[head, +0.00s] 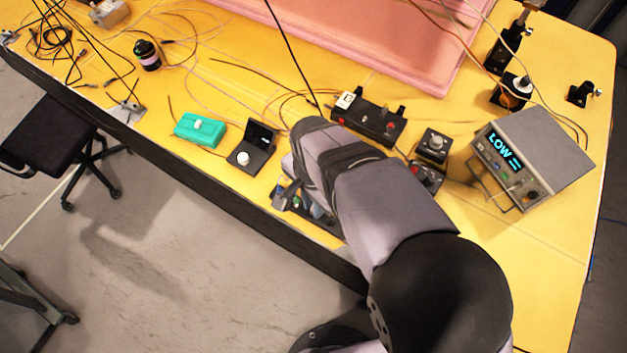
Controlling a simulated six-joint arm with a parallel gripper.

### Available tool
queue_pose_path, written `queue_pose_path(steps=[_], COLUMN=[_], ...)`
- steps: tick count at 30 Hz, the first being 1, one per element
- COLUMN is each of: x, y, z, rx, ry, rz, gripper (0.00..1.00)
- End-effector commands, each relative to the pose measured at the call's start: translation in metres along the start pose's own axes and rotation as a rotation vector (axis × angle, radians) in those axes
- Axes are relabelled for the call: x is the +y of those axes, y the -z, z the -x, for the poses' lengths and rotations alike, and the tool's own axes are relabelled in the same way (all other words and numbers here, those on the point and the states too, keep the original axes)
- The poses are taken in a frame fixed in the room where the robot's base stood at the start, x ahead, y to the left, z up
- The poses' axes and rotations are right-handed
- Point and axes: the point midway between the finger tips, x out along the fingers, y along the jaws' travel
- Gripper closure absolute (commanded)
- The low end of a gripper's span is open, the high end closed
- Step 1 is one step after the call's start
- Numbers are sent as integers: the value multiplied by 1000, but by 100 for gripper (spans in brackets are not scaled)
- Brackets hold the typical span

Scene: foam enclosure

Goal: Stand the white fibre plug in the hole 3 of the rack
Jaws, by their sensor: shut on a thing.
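The rack (325,222) appears as a dark, low holder near the front edge of the yellow table, largely covered by my arm. Small coloured pieces, green and blue among them, show in or beside it. My gripper (287,190) is low at the rack's left end, mostly hidden by my own grey-sleeved wrist. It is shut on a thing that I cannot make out. I cannot pick out the white fibre plug or hole 3, nor tell whether the held thing touches the rack.
A black open box (252,150) and a teal box (200,130) stand left of my arm. Behind are a black panel with red knobs (366,122) and loose cables. A grey meter reading LOW (535,158) stands right. A pink foam slab (370,40) fills the back.

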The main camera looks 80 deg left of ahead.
Motion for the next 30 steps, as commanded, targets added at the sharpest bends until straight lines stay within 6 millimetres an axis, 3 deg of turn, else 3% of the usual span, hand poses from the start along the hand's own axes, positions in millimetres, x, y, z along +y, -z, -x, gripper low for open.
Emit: queue_pose_path(steps=[18, 19, 21, 30], x=[0, 0, 0, 0], y=[0, 0, 0, 0], z=[-12, -12, -11, -11], rx=[0, 0, 0, 0], ry=[0, 0, 0, 0], rz=[0, 0, 0, 0], gripper=[100, 83, 66, 64])
